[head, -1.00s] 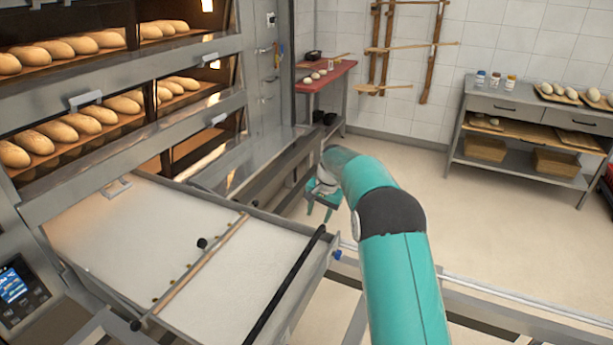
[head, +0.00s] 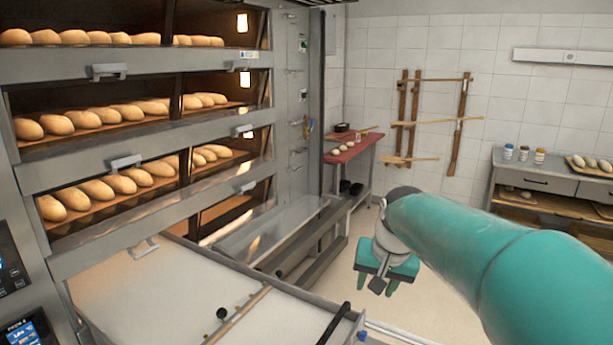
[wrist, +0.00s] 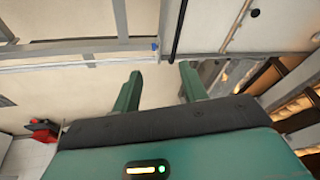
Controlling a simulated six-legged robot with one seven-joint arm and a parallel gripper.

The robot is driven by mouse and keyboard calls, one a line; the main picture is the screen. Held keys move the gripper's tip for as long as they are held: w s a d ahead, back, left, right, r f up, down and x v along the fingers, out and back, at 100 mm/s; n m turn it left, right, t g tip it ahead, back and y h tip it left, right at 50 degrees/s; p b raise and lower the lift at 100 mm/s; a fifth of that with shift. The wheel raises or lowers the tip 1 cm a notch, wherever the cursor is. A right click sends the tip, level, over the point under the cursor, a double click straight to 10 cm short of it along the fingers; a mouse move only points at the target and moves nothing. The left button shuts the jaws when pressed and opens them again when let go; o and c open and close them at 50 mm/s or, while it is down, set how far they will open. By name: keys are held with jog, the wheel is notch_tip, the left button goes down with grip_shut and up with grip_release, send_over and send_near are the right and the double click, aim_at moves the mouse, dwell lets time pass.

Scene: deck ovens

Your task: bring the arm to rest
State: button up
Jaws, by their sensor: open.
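My gripper (head: 378,281) hangs at the end of my teal arm in the head view, right of the oven loader and above the pale floor. Its fingers point down. In the wrist view my gripper (wrist: 158,82) shows two green fingers spread apart with nothing between them. The gripper is open and empty, and it touches nothing that I can see.
The deck oven (head: 135,70) with rows of loaves stands at the left. The white loader (head: 150,295) lies in front of it. A red-topped table (head: 354,147) and a grey workbench (head: 535,182) stand at the back. Floor is clear between them.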

jog(key=s+f+n+t, duration=0.1)
jog(key=s, duration=1)
jog(key=s+d+f+n, duration=0.1)
jog(key=s+n, duration=0.1)
jog(key=s, duration=0.9)
jog(key=shift+d+f+t+h, duration=0.25)
jog(key=shift+f+t+h, duration=0.05)
jog(key=shift+t+h, duration=0.1)
